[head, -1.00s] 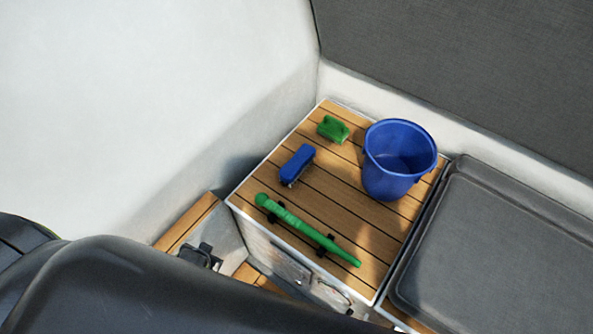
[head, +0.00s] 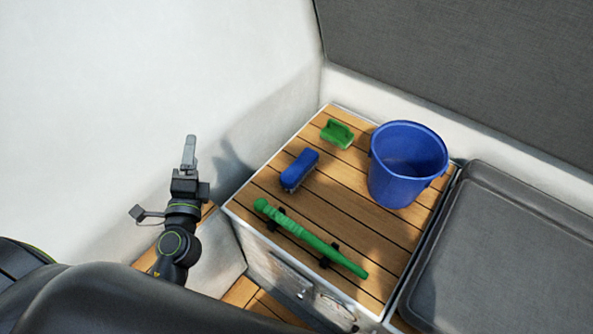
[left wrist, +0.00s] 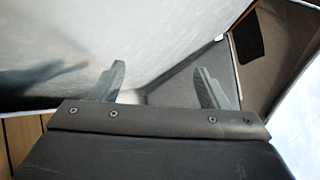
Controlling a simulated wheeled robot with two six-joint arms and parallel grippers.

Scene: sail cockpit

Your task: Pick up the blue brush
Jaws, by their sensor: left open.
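The blue brush (head: 299,169) lies on the slatted wooden top of a bench, bristles facing down toward the front. My left gripper (head: 189,152) is raised to the left of the bench, apart from the brush, with its fingers pointing up in the head view. In the left wrist view, its two fingers (left wrist: 160,86) stand wide apart with nothing between them. The brush does not show in the left wrist view. My right gripper is in neither view.
A blue bucket (head: 407,166) stands right of the brush. A green scrubber (head: 337,133) lies behind it, and a green handle (head: 312,238) lies in front on black clips. The wooden bench top (head: 350,190) meets a grey cushion (head: 510,250) at right. White walls rise behind and left.

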